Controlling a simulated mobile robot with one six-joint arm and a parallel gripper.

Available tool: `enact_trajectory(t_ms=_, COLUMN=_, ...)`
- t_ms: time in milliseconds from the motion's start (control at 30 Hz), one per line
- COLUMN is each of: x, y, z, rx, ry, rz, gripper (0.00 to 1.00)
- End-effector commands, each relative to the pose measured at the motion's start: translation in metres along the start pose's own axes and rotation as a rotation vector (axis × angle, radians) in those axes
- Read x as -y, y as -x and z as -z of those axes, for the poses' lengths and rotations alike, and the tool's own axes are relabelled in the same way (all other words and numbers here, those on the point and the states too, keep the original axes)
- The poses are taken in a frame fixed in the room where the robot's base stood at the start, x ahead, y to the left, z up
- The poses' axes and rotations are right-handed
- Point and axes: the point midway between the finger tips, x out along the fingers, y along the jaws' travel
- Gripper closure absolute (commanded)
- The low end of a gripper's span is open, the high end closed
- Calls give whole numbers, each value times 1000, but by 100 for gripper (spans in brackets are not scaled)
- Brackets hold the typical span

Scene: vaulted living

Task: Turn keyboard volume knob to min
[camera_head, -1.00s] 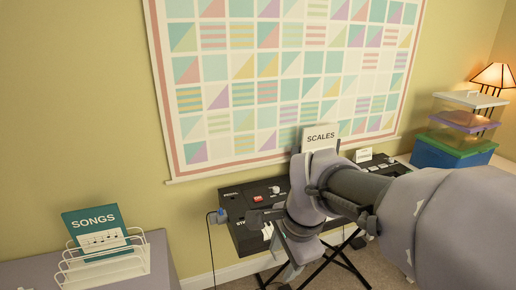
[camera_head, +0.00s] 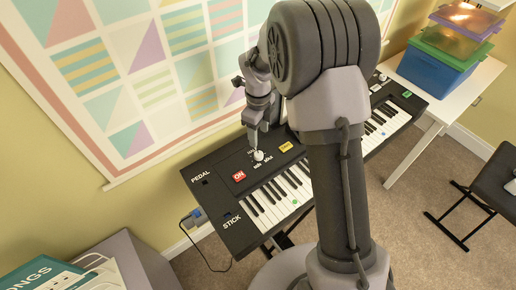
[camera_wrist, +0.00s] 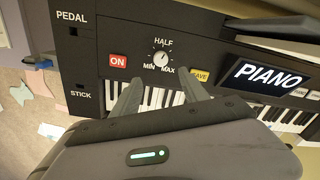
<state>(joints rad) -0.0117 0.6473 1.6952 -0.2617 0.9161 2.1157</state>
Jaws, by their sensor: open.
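The black keyboard (camera_head: 215,185) stands under the wall hanging. Its white round volume knob (camera_head: 258,155) is on the top panel near the left end. In the wrist view the knob (camera_wrist: 160,59) has HALF above it, MIN at lower left and MAX at lower right. Its pointer is too small to read surely. My gripper (camera_head: 259,137) points down just above the knob. In the wrist view its two fingers (camera_wrist: 157,80) are apart, with the knob just beyond and between their tips. I cannot tell whether they touch it.
A red ON button (camera_head: 239,176) lies left of the knob and a yellow SAVE button (camera_head: 286,147) right of it. A PIANO display (camera_wrist: 267,76) is further right. Stacked bins (camera_head: 440,62) stand on a white table. A stool (camera_head: 495,185) is at right.

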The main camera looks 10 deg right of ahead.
Motion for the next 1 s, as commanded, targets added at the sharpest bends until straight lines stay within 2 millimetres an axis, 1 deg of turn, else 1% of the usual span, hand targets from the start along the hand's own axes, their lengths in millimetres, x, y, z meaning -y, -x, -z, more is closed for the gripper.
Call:
enact_trajectory(t_ms=33, x=0, y=-21, z=0, rx=-3, ry=2, rz=-2, gripper=48)
enact_trajectory(t_ms=100, x=0, y=-42, z=0, rx=-2, ry=2, rz=-2, gripper=48)
enact_trajectory(t_ms=200, x=0, y=-70, z=0, rx=-1, ry=1, rz=-1, gripper=48)
enact_trajectory(t_ms=300, x=0, y=-90, z=0, rx=-1, ry=3, rz=-1, gripper=48)
enact_trajectory(t_ms=400, x=0, y=-104, z=0, rx=0, ry=3, rz=1, gripper=48)
enact_trajectory(t_ms=500, x=0, y=-109, z=0, rx=0, ry=2, rz=1, gripper=48)
enact_trajectory(t_ms=767, x=0, y=-110, z=0, rx=1, ry=2, rz=1, gripper=48)
enact_trajectory(t_ms=800, x=0, y=-110, z=0, rx=1, ry=2, rz=1, gripper=56)
enact_trajectory(t_ms=867, x=0, y=-110, z=0, rx=1, ry=2, rz=1, gripper=67)
enact_trajectory(t_ms=900, x=0, y=-110, z=0, rx=1, ry=2, rz=1, gripper=75)
enact_trajectory(t_ms=967, x=0, y=-110, z=0, rx=1, ry=2, rz=1, gripper=87)
enact_trajectory(t_ms=1000, x=0, y=-110, z=0, rx=1, ry=2, rz=1, gripper=95)
